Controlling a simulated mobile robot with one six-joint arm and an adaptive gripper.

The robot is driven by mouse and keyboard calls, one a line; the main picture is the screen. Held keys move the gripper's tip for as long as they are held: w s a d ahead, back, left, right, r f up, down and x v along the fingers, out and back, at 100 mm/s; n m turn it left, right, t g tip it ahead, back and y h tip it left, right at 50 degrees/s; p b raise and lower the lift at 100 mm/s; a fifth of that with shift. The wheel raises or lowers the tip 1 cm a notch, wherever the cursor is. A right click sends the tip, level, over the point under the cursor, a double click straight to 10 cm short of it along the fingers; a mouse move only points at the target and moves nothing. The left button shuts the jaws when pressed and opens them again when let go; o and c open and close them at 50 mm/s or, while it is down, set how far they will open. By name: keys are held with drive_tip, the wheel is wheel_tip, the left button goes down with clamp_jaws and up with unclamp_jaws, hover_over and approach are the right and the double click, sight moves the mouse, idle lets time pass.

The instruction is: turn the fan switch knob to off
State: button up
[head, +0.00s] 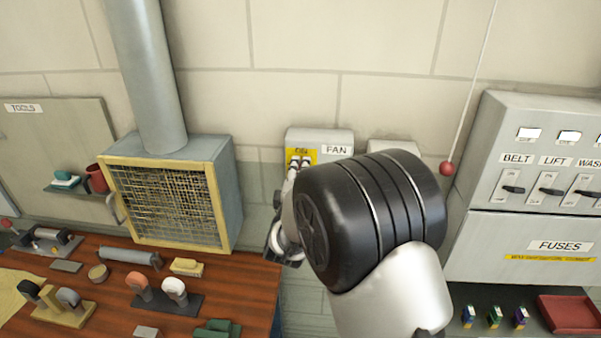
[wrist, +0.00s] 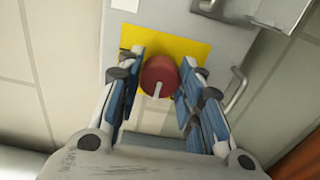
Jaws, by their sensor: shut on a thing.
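The fan switch box (head: 342,134) is on the wall in the middle of the head view, with a FAN label and a yellow plate (head: 309,149) marked ON. The red round fan knob (wrist: 160,75) sits on the yellow plate (wrist: 190,47) in the wrist view. Its white pointer line points toward the bottom of that view. My gripper (wrist: 162,82) has its blue-padded fingers on both sides of the knob and is shut on it. In the head view my gripper (head: 298,165) reaches the plate, and the knob is hidden there.
A mesh-fronted heater-like box (head: 178,205) with a duct stands left of the switch. A red ball (head: 447,168) hangs on a cord to the right, near the switch cabinet (head: 545,150). A wooden bench (head: 240,298) with several tools lies below left.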

drive_tip(key=o, duration=1.1)
drive_tip(key=shift+c, duration=0.2)
drive_tip(key=shift+s, duration=0.1)
drive_tip(key=s, duration=1.2)
drive_tip(key=shift+a, duration=0.2)
drive_tip(key=shift+w, duration=0.1)
